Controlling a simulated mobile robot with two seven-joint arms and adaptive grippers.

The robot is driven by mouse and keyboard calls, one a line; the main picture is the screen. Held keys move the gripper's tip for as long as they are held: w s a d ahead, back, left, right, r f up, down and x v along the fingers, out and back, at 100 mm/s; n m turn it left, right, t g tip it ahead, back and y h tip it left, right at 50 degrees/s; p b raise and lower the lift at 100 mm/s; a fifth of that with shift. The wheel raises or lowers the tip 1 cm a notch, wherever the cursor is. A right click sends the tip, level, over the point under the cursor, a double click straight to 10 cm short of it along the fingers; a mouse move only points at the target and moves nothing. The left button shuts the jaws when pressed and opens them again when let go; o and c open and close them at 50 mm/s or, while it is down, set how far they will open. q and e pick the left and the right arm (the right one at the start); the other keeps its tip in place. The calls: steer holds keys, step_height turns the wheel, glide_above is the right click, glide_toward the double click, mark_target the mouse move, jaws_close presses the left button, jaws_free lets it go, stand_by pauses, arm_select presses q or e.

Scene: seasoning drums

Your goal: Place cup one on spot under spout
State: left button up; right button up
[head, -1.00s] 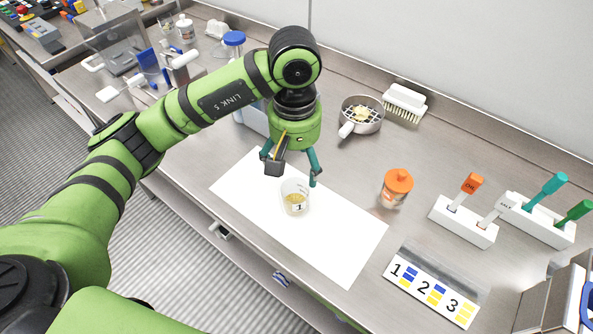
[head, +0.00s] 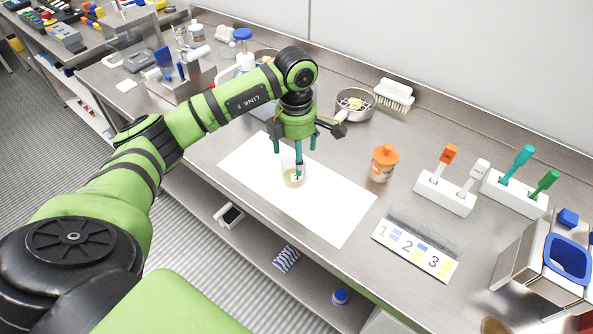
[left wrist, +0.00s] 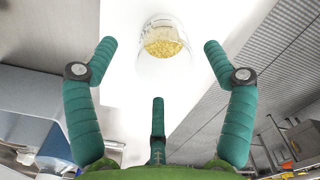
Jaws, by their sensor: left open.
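The clear cup (head: 293,178) with yellow bits inside stands upright on the white sheet (head: 335,215). One finger partly hides it in the head view. My left gripper (head: 298,158) is open above and close behind the cup, its three teal fingers pointing down. In the left wrist view, the cup (left wrist: 163,42) shows just beyond the open fingers (left wrist: 158,60), with none closed on it. I cannot tell whether a finger touches it. I cannot make out a spout or a spot under it for certain. My right gripper is not in view.
An orange-lidded jar (head: 383,163) stands right of the sheet. Behind are a pan (head: 357,104) and a brush (head: 394,94). Right are white holders with coloured handles (head: 446,193), a numbered card (head: 415,250) and a metal box with a blue rim (head: 567,258). The sheet's right half is clear.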

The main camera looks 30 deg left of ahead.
arm_select(q)
step_height(320, 180, down, 2)
steer(key=shift+s+a+f+p, duration=0.15)
steer(key=shift+f+p, duration=0.1)
steer(key=shift+p, duration=0.2)
steer(key=shift+f, duration=0.55)
steer(key=c, duration=1.2)
steer(key=shift+c, duration=0.7)
steer(key=shift+r+b, duration=0.3)
steer(key=shift+r, duration=0.2)
steer(key=d+r+b, duration=0.4)
steer(key=d+r, duration=0.6)
steer(key=d, duration=0.2)
steer(key=s+f+m, duration=0.2)
steer(key=s+m, duration=0.3)
steer(key=m, duration=0.8)
steer(key=s+f+m, duration=0.3)
steer(key=s+m, duration=0.2)
steer(key=m, duration=0.8)
steer(key=shift+d+f, duration=0.15)
steer(key=shift+d, duration=0.1)
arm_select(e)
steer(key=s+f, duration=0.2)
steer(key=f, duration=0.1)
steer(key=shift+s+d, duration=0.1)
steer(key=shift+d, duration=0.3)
